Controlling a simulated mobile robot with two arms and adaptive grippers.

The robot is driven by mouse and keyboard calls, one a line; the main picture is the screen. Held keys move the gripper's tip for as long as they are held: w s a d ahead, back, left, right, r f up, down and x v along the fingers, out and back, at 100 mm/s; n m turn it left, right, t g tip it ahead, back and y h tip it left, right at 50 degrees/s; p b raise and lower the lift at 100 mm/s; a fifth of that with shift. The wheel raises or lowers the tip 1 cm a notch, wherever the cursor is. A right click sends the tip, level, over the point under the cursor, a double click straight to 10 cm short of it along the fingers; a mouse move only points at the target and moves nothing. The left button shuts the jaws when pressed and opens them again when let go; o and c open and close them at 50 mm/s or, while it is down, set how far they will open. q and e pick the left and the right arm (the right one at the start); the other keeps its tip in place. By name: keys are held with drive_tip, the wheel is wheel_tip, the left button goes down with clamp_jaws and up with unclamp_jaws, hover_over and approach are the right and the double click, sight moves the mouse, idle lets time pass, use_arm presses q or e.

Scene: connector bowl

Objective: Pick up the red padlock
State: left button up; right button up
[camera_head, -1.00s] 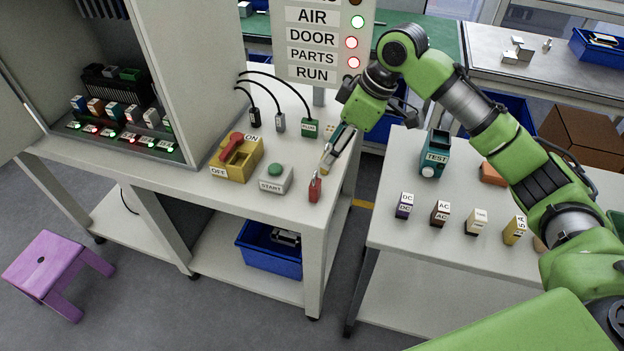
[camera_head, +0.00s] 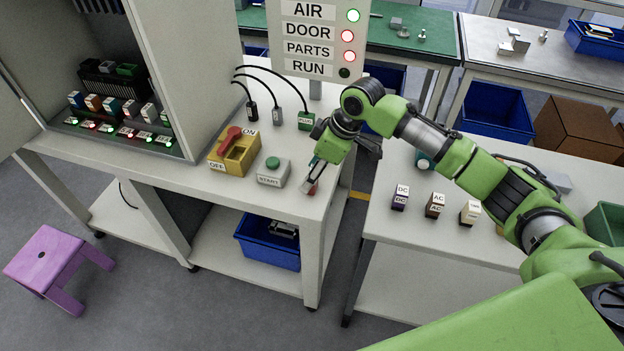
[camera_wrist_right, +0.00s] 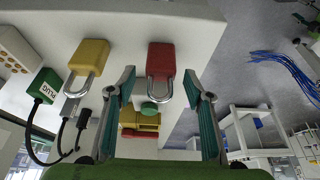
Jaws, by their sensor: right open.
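The red padlock (camera_head: 311,188) stands near the front right corner of the white workbench, partly hidden by my right gripper (camera_head: 315,172). In the right wrist view the red padlock (camera_wrist_right: 161,58) has a silver shackle, which shows between the fingertips of my right gripper (camera_wrist_right: 160,78). That gripper is open with a finger on either side, and the padlock's body lies just beyond the tips. I cannot tell whether a finger touches it. My left gripper is not in view.
A yellow padlock (camera_wrist_right: 90,58) is close beside the red one in the right wrist view. The grey START button box (camera_head: 273,172) and yellow ON/OFF switch (camera_head: 234,152) stand to the left. Black cables end in plugs, including a green one (camera_head: 306,121), behind.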

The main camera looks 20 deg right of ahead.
drive_tip(key=c, duration=1.2)
drive_tip(key=shift+c, duration=0.2)
drive_tip(key=shift+r, duration=0.15)
